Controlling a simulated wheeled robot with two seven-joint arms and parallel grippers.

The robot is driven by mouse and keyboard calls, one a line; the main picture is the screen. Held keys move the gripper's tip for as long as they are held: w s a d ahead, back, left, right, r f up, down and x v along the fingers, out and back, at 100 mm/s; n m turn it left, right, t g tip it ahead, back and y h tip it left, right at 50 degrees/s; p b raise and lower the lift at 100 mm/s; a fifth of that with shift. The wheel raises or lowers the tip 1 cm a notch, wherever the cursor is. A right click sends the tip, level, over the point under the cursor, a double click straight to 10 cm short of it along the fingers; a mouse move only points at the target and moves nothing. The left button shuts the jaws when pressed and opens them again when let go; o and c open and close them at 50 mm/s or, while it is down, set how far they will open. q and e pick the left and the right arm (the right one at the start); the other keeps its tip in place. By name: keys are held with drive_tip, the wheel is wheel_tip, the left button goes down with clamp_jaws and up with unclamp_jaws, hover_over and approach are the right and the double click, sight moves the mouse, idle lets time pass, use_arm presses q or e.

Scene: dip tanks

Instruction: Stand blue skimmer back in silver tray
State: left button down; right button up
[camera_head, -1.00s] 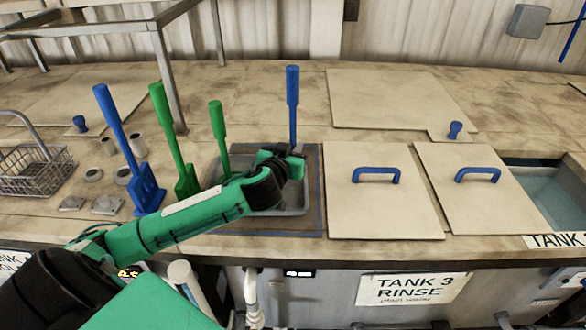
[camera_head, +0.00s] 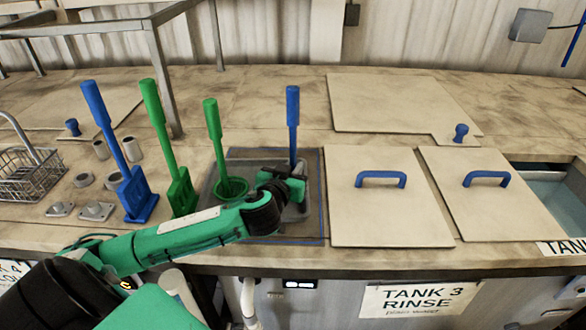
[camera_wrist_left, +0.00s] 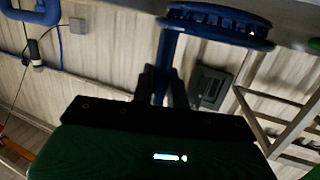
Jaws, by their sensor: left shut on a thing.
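The blue skimmer (camera_head: 292,125) is upright with its handle pointing up, held over the right part of the silver tray (camera_head: 297,214). My left gripper (camera_head: 295,173) is shut on its handle. In the left wrist view the fingers (camera_wrist_left: 164,78) close on the blue shaft, and the round blue head (camera_wrist_left: 215,26) shows at the top. In the head view my gripper and arm hide the skimmer's lower end, so I cannot tell whether it touches the tray. My right gripper is not in view.
A green skimmer (camera_head: 214,130) stands in the tray's left part. A green paddle (camera_head: 165,140) and blue paddle (camera_head: 112,130) stand left of it. A wire basket (camera_head: 30,175) is at far left. A blue-handled lid (camera_head: 385,220) lies right of the tray.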

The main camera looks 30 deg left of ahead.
use_arm(q)
drive_tip(key=shift+f, duration=0.3)
drive_tip(key=shift+w+a+f+b, duration=0.2)
drive_tip(key=shift+f+b, duration=0.15)
drive_tip(key=shift+s+d, duration=0.1)
drive_tip(key=shift+d, duration=0.05)
drive_tip(key=c, duration=1.5)
unclamp_jaws()
drive_tip(key=shift+f, duration=0.1)
drive_tip(key=shift+o, duration=0.6)
drive_tip(key=shift+f, duration=0.15)
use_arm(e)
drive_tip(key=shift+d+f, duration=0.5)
